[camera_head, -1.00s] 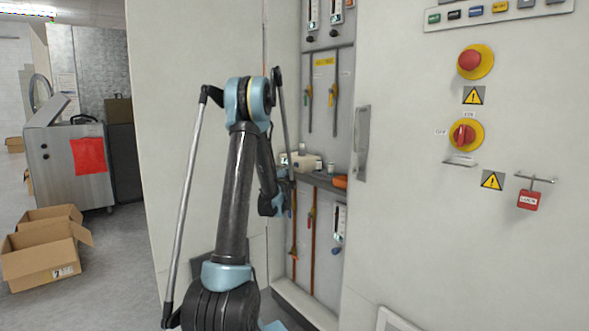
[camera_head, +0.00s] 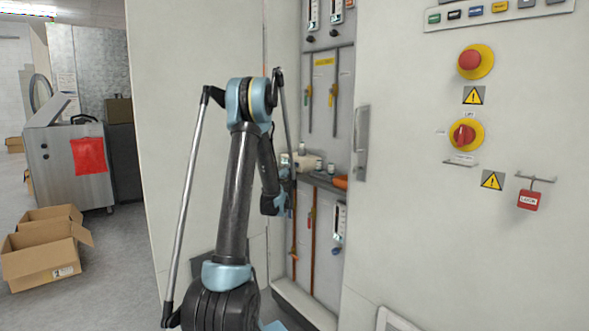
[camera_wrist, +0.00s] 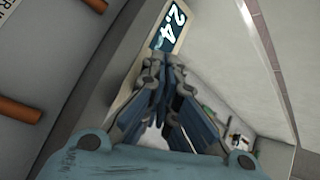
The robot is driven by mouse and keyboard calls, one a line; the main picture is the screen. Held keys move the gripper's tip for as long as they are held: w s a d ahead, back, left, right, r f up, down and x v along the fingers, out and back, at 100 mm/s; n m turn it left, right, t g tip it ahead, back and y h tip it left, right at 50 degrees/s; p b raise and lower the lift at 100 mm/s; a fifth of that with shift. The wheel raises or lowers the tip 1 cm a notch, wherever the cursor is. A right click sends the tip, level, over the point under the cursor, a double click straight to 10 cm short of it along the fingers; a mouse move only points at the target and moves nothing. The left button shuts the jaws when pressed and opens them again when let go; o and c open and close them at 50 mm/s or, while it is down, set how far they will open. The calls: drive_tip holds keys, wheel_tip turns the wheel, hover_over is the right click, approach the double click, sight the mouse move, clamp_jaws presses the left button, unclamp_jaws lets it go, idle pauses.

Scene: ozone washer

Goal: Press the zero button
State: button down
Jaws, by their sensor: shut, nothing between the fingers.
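A beige device with a lit display reading 2.4 (camera_wrist: 170,26) is just beyond my fingertips in the wrist view. In the head view, a pale device (camera_head: 307,163) sits on the grey shelf, partly behind my arm. I cannot make out the zero button; my fingers cover part of the device. My gripper (camera_wrist: 163,66) is shut and empty, with its tips close below the display in the picture. I cannot tell whether they touch the device. In the head view my fingers cannot be made out beside the shelf.
The shelf (camera_head: 325,184) is in a cabinet recess with pipes and valves. To the right, a white panel carries a red emergency button (camera_head: 470,60) and red rotary switch (camera_head: 463,135). Cardboard boxes (camera_head: 41,262) stand on the left floor.

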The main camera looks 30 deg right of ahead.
drive_tip(key=shift+d, duration=0.4)
idle(0.5)
drive_tip(key=shift+a, duration=0.8)
drive_tip(key=shift+s+a, duration=0.2)
drive_tip(key=shift+a, duration=2.35)
